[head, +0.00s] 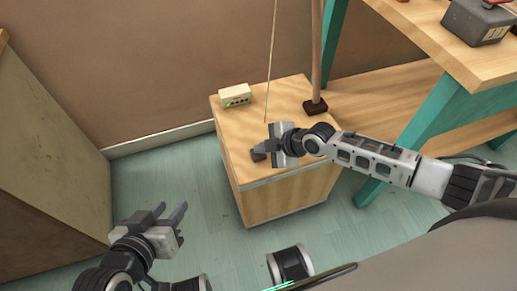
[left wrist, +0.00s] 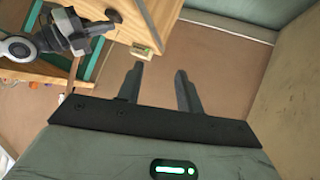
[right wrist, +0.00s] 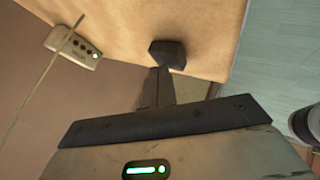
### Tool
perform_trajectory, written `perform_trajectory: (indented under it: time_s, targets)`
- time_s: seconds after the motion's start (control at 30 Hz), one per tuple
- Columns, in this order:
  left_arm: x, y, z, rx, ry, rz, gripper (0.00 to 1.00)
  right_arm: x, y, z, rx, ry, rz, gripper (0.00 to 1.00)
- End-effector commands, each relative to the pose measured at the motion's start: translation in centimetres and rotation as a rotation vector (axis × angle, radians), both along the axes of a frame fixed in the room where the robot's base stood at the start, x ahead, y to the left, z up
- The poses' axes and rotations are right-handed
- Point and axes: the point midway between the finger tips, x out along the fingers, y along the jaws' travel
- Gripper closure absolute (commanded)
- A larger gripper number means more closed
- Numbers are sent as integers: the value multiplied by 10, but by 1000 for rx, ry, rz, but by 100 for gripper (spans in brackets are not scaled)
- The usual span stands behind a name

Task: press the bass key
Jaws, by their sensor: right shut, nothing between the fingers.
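A dark block (head: 257,154), which looks like the bass key, sits on top of the wooden box (head: 245,125) near its left front edge. It also shows in the right wrist view (right wrist: 167,52) at the fingertips. My right gripper (head: 269,146) is shut and empty, with its tips right at the block. I cannot tell whether they touch it or whether it is pressed down. My left gripper (head: 171,209) is open and empty over the floor, to the left of and in front of the box. Its parted fingers show in the left wrist view (left wrist: 158,85).
A small cream unit (head: 235,95) with dark buttons and a green light stands at the back left of the box top. A pole (head: 317,45) in a dark foot and a thin string (head: 271,55) rise from the box. A teal-legged bench (head: 435,110) stands right.

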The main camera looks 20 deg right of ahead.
Motion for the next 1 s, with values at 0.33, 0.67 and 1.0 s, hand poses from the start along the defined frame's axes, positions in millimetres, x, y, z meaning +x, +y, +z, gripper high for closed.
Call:
perform_trajectory:
  time_s: [0.33, 0.67, 1.0]
  targets:
    - [-1, 2, -6, 21, 12, -1, 64, 1, 0, 12, -1, 0, -1, 100]
    - [-2, 3, 0, 21, 15, 0, 64, 1, 0, 19, 0, -1, -1, 100]
    - [-2, 3, 31, 18, 17, 1, 64, 1, 0, 54, 0, -1, 0, 100]
